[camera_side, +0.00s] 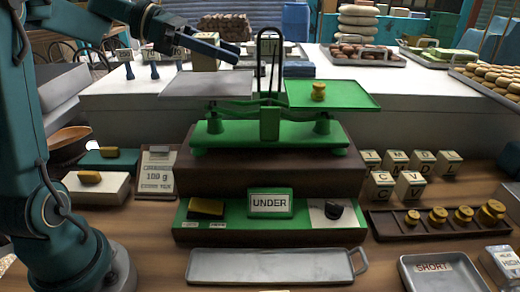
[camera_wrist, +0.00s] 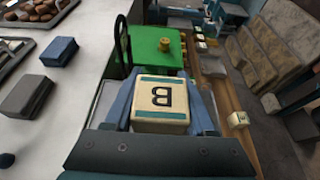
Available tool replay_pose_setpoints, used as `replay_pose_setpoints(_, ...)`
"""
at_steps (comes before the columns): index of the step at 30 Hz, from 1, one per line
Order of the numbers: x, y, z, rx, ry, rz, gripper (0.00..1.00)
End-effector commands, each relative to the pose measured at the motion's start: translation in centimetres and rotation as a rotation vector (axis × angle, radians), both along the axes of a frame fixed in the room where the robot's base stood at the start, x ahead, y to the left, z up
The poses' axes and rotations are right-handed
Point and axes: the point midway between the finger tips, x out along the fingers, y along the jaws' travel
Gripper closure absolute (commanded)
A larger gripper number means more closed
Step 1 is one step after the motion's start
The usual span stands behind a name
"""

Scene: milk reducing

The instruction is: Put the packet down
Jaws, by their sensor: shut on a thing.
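My gripper (camera_side: 214,46) is shut on a cream packet (camera_side: 205,64) with dark green edging. The green right pan (camera_side: 352,96) carries a brass weight (camera_side: 319,91), which also shows in the wrist view (camera_wrist: 165,45).
A sign reading UNDER (camera_side: 270,203) stands on the step below the scale. Lettered packets (camera_side: 410,187) and a rack of brass weights (camera_side: 412,219) are at right. An empty metal tray (camera_side: 272,266) lies in front. The scale's black upright handle (camera_side: 269,48) rises beside the packet.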

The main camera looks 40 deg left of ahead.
Motion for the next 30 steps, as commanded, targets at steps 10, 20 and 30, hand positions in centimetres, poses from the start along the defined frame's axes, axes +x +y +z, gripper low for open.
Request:
replay_pose_setpoints(10,0.0,0.0,-3.1,0.0,0.0,-0.001,1.0)
replay_pose_setpoints(20,0.0,0.0,-3.3,-0.001,0.001,-0.002,0.25)
replay_pose_setpoints(30,0.0,0.0,-3.2,0.0,0.0,-0.001,0.14)
